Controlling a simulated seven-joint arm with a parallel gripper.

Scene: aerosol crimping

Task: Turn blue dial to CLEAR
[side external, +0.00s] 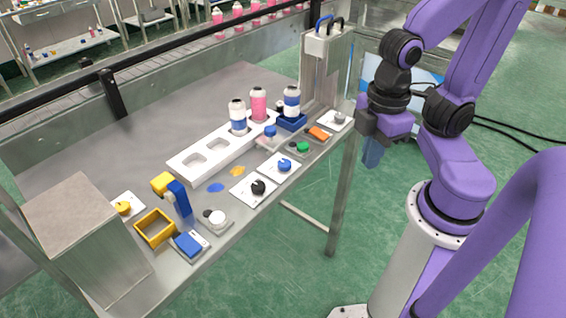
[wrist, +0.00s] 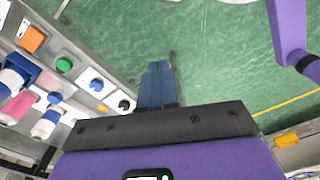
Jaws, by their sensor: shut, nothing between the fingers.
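The blue dial (side external: 284,166) sits on a white plate on the front part of the table, between a black dial (side external: 258,187) and a green button (side external: 303,147). In the wrist view the blue dial (wrist: 97,84) is left of my fingers. Its pointer direction and any lettering are too small to read. My gripper (side external: 371,160) has blue fingers, hangs pointing down off the table's right end, over the floor, and is well apart from the dial. In the wrist view my gripper (wrist: 157,66) has its fingers together and empty.
An orange switch (side external: 319,133) and a grey dial (side external: 338,117) lie right of the green button. A white rack (side external: 208,160) with bottles stands behind the dials. A metal press (side external: 325,70) rises at the table's right end. A yellow bin (side external: 155,228) stands left.

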